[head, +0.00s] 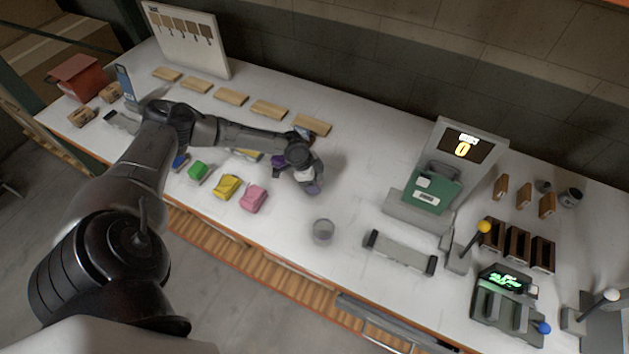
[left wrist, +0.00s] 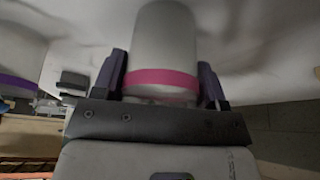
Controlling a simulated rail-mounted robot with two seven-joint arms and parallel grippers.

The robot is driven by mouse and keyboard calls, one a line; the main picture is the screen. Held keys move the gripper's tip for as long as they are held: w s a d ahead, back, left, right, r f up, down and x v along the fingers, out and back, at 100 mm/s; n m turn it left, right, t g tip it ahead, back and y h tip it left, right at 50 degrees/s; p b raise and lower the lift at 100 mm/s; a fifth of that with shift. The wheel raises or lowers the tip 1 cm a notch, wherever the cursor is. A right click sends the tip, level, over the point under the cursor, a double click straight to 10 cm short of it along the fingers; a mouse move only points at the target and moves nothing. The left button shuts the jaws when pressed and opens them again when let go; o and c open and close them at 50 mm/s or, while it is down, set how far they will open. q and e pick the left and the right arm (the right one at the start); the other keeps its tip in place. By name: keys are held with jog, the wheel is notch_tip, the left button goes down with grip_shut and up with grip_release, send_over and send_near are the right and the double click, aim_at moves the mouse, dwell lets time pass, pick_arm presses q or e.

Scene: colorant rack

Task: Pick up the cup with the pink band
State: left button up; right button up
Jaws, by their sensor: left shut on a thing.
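The cup with the pink band (left wrist: 163,78) is white and stands between the two dark purple fingers of my left gripper in the left wrist view. My left gripper (head: 309,181) is shut on it, over the middle of the white table in the head view. There the gripper mostly hides the cup, and I cannot tell whether its base touches the table. Another white cup, with a purple band (left wrist: 17,84), shows at the left edge of the left wrist view, apart from the fingers. My right gripper is in neither view.
A clear cup (head: 323,231) stands near the front edge of the table (head: 350,180). Pink (head: 253,198), yellow (head: 227,187) and green (head: 198,171) blocks lie left of my gripper. Several wooden blocks line the back. A green scale (head: 432,190) stands to the right.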

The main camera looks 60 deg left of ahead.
pick_arm(q)
jog(key=shift+r, duration=0.55)
jog(key=r, duration=0.2)
jog(key=d+r, duration=0.1)
jog(key=shift+s+r, duration=0.35)
jog(key=shift+s, duration=0.05)
jog(key=s+d+r, duration=0.6)
jog(key=d, duration=0.2)
jog(key=w+d+r+n+y, duration=0.1)
jog(key=w+d+r+n, duration=0.3)
jog(key=d, duration=0.6)
jog(key=w+d+r, duration=0.2)
jog(key=w+d, duration=0.3)
jog(key=d, duration=0.4)
jog(key=w+d+r+n+y, duration=0.1)
jog(key=w+d+r+n, duration=0.1)
jog(key=d+r, duration=1.25)
jog(key=a+f+n, duration=0.1)
jog(key=a, duration=1.2)
notch_tip(320, 180, up, 19)
jog(key=p, duration=1.8)
jog(key=shift+w+d+f+n+t+y, duration=0.15)
jog(key=shift+d+f+n+t+y, duration=0.05)
jog(key=shift+n+t+y, duration=0.2)
